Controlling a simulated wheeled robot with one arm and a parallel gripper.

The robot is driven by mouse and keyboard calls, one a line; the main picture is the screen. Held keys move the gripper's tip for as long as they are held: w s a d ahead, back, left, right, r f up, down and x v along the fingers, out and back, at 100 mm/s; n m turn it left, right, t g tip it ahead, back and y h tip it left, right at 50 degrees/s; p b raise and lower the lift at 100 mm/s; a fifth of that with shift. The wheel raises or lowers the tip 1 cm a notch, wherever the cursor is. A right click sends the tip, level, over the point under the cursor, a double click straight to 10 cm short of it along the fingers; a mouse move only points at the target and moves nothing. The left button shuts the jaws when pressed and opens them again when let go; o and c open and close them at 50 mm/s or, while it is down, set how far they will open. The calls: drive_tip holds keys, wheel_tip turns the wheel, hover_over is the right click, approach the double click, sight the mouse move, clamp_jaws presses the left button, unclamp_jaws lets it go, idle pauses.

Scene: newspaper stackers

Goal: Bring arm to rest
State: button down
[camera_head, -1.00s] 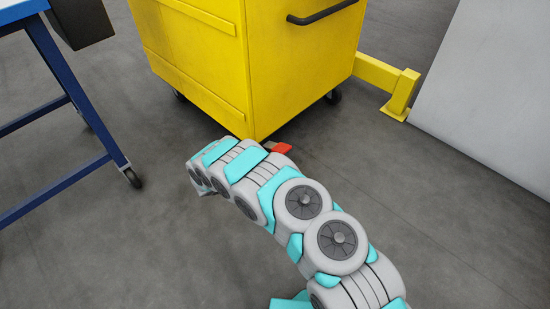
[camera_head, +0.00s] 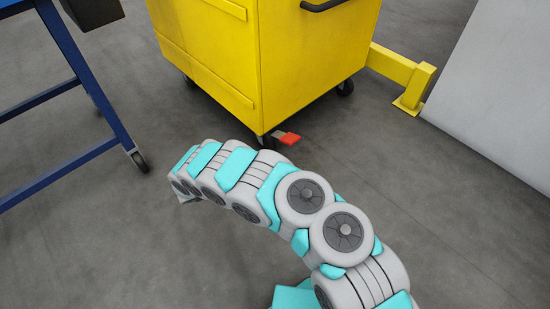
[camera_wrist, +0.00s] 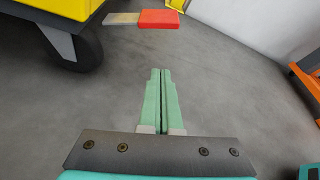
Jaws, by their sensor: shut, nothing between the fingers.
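My arm (camera_head: 320,215) reaches forward and bends to the left in the head view, over the bare floor. Its end hides the gripper there. In the wrist view my gripper (camera_wrist: 161,75) shows its two green fingers side by side, touching, with nothing between them. The fingers point over grey floor, apart from any object.
A blue table frame (camera_head: 85,75) is at left. A yellow barrier (camera_head: 412,80) and pale panel (camera_head: 495,95) are at right.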

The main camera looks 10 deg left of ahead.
drive_tip(key=shift+s+a+r, duration=0.1)
drive_tip(key=shift+s+a, duration=0.2)
idle(0.4)
drive_tip(key=d+r+m+g+h+p, duration=0.3)
drive_tip(key=d+r+m+g, duration=0.7)
drive_tip(key=d+r, duration=1.4)
drive_tip(key=s+d+r+m+g+y+p, duration=0.1)
drive_tip(key=s+d+r+m+y, duration=0.1)
drive_tip(key=s+d+r+m, duration=0.4)
drive_tip(key=s+d+r+m+g+y+p, duration=0.1)
drive_tip(key=s+d+r+m+y, duration=0.15)
drive_tip(key=s, duration=0.65)
drive_tip(key=s+d+r+m+g+y+p, duration=0.1)
drive_tip(key=s+d+r+m+y, duration=0.15)
drive_tip(key=s+r+m, duration=0.35)
drive_tip(key=s+a+r+m+y+p, duration=0.1)
drive_tip(key=s+a+m+y, duration=0.2)
drive_tip(key=s, duration=0.6)
drive_tip(key=s+a+r+m+y+p, duration=0.1)
drive_tip(key=s+a+r+m+y, duration=0.1)
drive_tip(key=s, duration=0.6)
drive_tip(key=shift+s+a+m+t+y, duration=0.4)
drive_tip(key=shift+a+m+y, duration=0.1)
drive_tip(key=shift+m, duration=0.15)
